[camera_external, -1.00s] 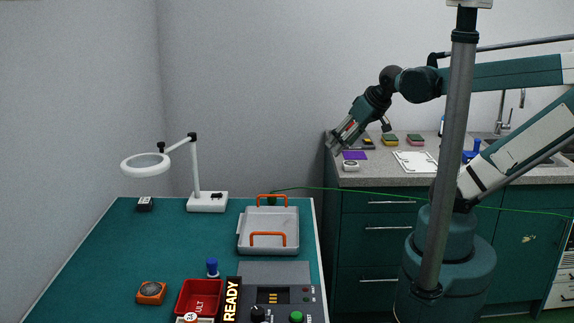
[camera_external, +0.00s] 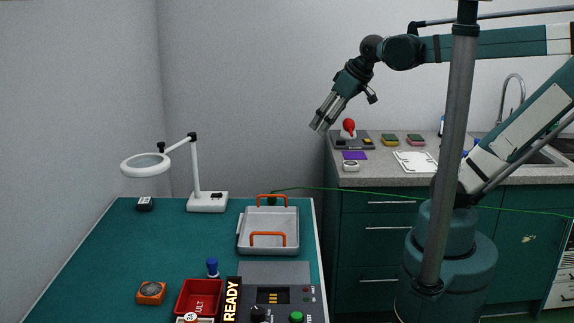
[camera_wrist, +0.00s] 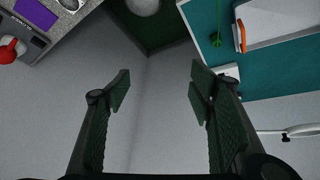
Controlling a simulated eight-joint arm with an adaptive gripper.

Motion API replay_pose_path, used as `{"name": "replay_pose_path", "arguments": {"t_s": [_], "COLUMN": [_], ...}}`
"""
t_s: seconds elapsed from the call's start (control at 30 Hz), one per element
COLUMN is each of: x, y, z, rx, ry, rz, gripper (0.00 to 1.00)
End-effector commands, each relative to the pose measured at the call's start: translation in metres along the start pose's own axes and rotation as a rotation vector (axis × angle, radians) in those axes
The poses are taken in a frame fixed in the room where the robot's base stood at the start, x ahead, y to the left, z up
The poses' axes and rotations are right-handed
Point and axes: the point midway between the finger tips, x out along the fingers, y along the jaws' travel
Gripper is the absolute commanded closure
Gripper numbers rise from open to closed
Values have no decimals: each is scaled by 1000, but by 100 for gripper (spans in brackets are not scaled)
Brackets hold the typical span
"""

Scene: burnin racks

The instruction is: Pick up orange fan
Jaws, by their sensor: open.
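The orange fan (camera_external: 151,292) is a small square orange unit with a dark round middle. It lies on the green bench top near its front, left of the red bin, in the external view. I cannot make it out in the wrist view. My gripper (camera_external: 320,123) is high above the gap between the bench and the grey counter, angled down and to the left, far from the fan. In the wrist view my gripper (camera_wrist: 158,85) has its two fingers wide apart with nothing between them.
A red bin (camera_external: 185,312), a grey test box (camera_external: 305,277) and a blue-handled stamp (camera_external: 212,268) stand near the fan. A grey tray with orange handles (camera_external: 270,228) and a magnifier lamp (camera_external: 197,170) are farther back. The bench's left middle is clear. A green cable (camera_external: 390,197) crosses the gap.

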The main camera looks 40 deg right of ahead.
Motion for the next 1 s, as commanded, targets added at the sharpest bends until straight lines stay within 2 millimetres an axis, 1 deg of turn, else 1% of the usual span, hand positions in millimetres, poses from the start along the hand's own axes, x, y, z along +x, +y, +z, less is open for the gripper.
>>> {"name": "replay_pose_path", "arguments": {"t_s": [0.03, 0.1, 0.37, 0.5, 0.77, 0.97, 1.0], "x": [-2, -3, -2, -1, 3, 7, 8], "y": [-8, -18, -63, -90, -146, -194, -205], "z": [-12, -25, -69, -91, -128, -151, -155], "rx": [-35, -86, -274, -378, -569, -718, -747], "ry": [-8, -19, -62, -82, -117, -141, -144], "rz": [-12, -27, -84, -116, -174, -218, -227], "gripper": [46, 46, 46, 46, 46, 46, 46]}}
